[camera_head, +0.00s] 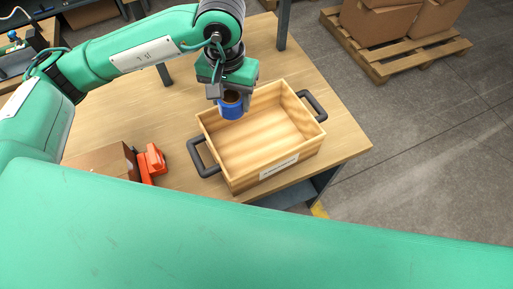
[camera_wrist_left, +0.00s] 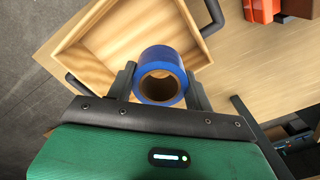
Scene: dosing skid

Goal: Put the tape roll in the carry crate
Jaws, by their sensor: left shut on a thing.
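The blue tape roll (camera_head: 231,110) is held at the far left part of the carry crate in the head view, apparently above its rim. My left gripper (camera_head: 230,94) is shut on it. In the left wrist view the tape roll (camera_wrist_left: 160,76) sits between the two fingers of the left gripper (camera_wrist_left: 160,84), its brown core facing the camera. The carry crate (camera_head: 233,183) is a light wooden box with two dark handles and a white label, and its visible floor is empty. It also shows in the left wrist view (camera_wrist_left: 185,22). My right gripper is not in view.
The crate stands on a wooden table (camera_head: 345,140) near its front right edge. An orange tool (camera_head: 152,163) and a cardboard box (camera_head: 103,160) lie left of the crate. Pallets with boxes (camera_head: 395,50) stand on the floor beyond the table.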

